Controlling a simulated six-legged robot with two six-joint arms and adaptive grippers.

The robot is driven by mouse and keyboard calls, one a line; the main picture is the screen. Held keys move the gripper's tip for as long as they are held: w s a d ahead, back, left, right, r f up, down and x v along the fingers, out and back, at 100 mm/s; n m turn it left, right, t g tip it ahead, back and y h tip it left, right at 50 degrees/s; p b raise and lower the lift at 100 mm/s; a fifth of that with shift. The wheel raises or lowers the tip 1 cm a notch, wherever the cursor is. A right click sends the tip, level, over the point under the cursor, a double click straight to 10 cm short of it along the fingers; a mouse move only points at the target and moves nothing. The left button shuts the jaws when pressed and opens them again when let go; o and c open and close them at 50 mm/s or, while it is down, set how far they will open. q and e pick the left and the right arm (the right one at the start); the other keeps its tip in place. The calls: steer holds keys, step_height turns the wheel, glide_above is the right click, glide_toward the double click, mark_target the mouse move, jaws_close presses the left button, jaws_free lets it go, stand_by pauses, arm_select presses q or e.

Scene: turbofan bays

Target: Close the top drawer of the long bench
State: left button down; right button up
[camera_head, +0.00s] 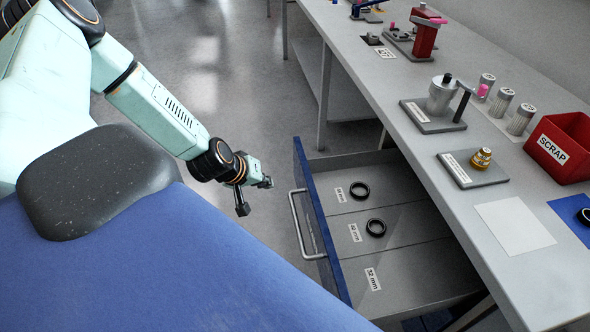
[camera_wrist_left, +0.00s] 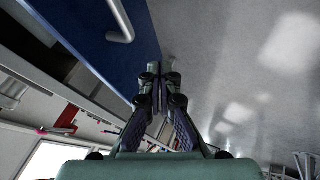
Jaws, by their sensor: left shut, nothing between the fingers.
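The long bench (camera_head: 405,95) runs along the right of the head view. Its top drawer (camera_head: 405,275) is pulled out, with a blue front (camera_head: 317,225) and a grey bar handle (camera_head: 297,225). The drawer has three labelled compartments; two hold a black ring each (camera_head: 359,190), and the nearest is empty. My left gripper (camera_head: 260,188) is shut and empty, left of the drawer front and apart from the handle. The left wrist view shows the closed fingers (camera_wrist_left: 160,88) beside the blue front (camera_wrist_left: 105,45) and its handle (camera_wrist_left: 121,22). My right gripper is not in view.
On the bench stand a red scrap bin (camera_head: 562,148), metal canisters (camera_head: 502,103), a fixture with a crank (camera_head: 440,97), a brass part on a plate (camera_head: 482,158) and a red press (camera_head: 425,35). The floor (camera_head: 215,85) left of the bench is clear.

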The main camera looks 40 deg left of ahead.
arm_select(q)
steer(key=b+x, duration=0.2)
steer(key=b, duration=0.8)
glide_toward(300, 189)
steer(key=x, duration=0.4)
steer(key=shift+f, duration=0.25)
steer(key=shift+w, duration=0.1)
steer(key=shift+d, duration=0.15)
